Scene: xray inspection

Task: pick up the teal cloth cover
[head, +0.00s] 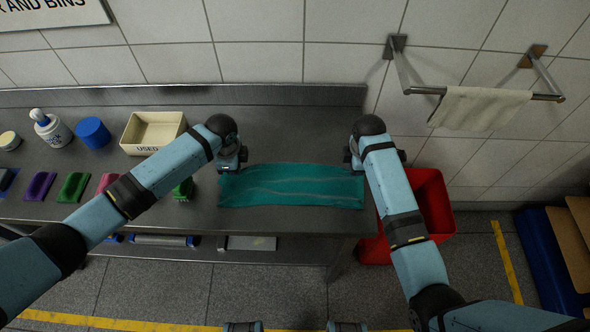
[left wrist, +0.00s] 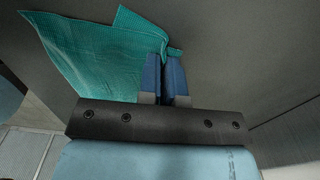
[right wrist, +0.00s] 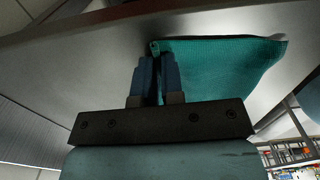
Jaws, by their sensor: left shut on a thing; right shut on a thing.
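The teal cloth cover (head: 290,187) lies spread as a wide strip at the right end of the steel table, with slight creases along it. My left gripper (head: 231,170) is at its back left corner. In the left wrist view the fingers (left wrist: 166,75) are shut on a bunched corner of the cloth (left wrist: 95,58). My right gripper (head: 352,165) is at the back right corner. In the right wrist view its fingers (right wrist: 153,75) are shut on the cloth's edge (right wrist: 215,65). Whether the cloth is lifted off the table is hard to tell.
The steel table (head: 280,130) is bare behind the cloth. A cream bin (head: 152,131), a blue cylinder (head: 93,132), a white bottle (head: 52,130) and several coloured brushes (head: 73,187) are on its left. A red bin (head: 432,205) stands off its right end. A towel rail (head: 425,90) juts from the wall.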

